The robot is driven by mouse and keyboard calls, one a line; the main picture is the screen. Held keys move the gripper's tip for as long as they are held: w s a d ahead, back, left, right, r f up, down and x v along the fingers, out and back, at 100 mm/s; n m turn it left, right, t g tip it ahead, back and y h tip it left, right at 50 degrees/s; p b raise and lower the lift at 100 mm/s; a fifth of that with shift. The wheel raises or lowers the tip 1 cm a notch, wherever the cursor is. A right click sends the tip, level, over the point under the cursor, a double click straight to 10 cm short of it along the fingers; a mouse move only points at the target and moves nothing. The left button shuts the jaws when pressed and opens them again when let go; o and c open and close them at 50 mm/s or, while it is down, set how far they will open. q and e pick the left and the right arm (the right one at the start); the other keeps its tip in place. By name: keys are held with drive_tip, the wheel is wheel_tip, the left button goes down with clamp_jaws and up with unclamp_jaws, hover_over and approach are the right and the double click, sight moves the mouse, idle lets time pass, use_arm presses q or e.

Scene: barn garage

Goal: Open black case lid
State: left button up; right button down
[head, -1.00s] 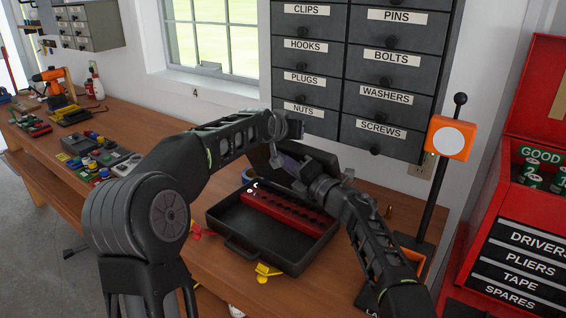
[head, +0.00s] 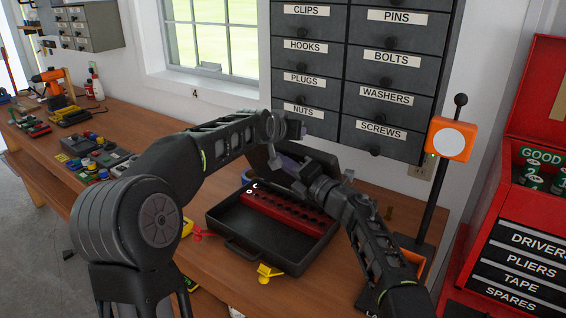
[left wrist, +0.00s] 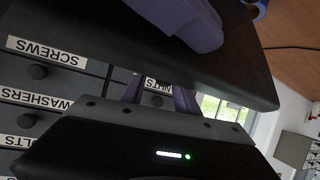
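The black case (head: 238,248) lies on the bench in the head view with its lid (head: 262,162) raised steeply at the back. A red strip with a row of holes (head: 285,214) sits inside. My left gripper (head: 300,128) is above the lid's upper edge, its purple fingers apart in the left wrist view (left wrist: 158,95). There, the lid (left wrist: 110,45) is a dark panel partly covering those fingers. My right gripper (head: 290,168) is over the case, close to the lid's inner side; its fingertips are mostly hidden, and contact is unclear.
Labelled drawers (head: 385,85) stand close behind the case. An orange-headed post (head: 449,139) and a red tool chest (head: 520,255) are at the right. A yellow clip-like piece (head: 267,272) lies in front of the case. Other tools fill the bench at left.

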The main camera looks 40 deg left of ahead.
use_arm(q)
drive_tip(key=v, duration=1)
drive_tip(key=shift+s, duration=0.4)
use_arm(e)
drive_tip(key=shift+w+d+r, duration=0.2)
drive_tip(key=shift+w+r, duration=0.05)
drive_tip(key=shift+w, duration=0.15)
use_arm(q)
drive_tip(key=shift+d+r, duration=0.1)
drive_tip(key=shift+d, duration=0.05)
